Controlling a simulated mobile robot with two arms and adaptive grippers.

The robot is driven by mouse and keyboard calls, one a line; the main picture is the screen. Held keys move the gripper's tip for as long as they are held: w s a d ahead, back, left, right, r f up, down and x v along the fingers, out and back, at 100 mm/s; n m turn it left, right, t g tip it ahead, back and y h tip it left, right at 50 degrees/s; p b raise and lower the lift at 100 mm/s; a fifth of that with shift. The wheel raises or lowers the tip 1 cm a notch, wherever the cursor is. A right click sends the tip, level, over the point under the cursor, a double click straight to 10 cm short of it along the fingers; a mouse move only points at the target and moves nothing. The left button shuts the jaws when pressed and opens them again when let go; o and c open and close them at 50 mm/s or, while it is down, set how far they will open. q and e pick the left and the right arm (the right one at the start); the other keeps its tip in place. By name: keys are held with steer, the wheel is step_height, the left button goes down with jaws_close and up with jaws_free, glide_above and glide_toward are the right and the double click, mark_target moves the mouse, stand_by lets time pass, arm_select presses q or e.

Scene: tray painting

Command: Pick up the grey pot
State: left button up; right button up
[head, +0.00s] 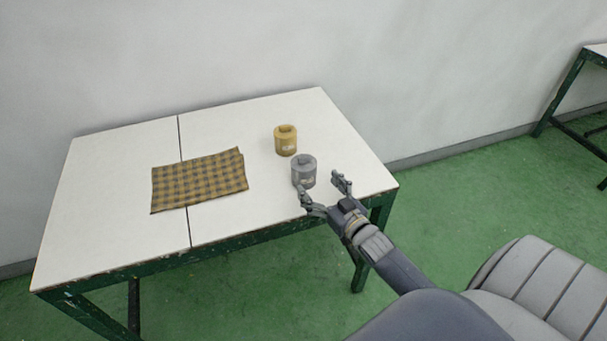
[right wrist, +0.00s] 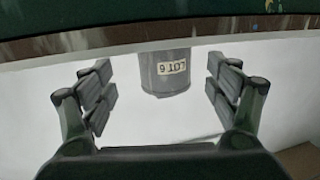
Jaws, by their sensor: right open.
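The grey pot (head: 304,171) stands upright on the white table near its right front edge. My right gripper (head: 322,187) is open just in front of it, with a finger toward each side of the pot. In the right wrist view the grey pot (right wrist: 166,72) shows between the two open fingers (right wrist: 160,90), with a label reading "9 107" on it. It looks apart from both fingers. My left gripper is in neither view.
A yellow pot (head: 286,140) stands just behind the grey pot. A checked cloth (head: 199,181) lies left of the pots on the table (head: 110,170). The table backs onto a pale wall. Another table (head: 597,50) stands at the far right.

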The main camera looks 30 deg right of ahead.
mark_target(310, 179)
steer(key=shift+w+f, duration=0.15)
steer(key=shift+w, duration=1.3)
steer(key=w, duration=0.4)
steer(key=shift+a+p, duration=0.2)
steer(key=shift+p, duration=0.1)
steer(key=shift+w, duration=0.3)
steer(key=c, duration=0.3)
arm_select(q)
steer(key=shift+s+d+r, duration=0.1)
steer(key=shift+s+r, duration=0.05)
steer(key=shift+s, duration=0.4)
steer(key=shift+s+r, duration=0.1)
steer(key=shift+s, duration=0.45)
arm_select(e)
steer(key=c, duration=1.2)
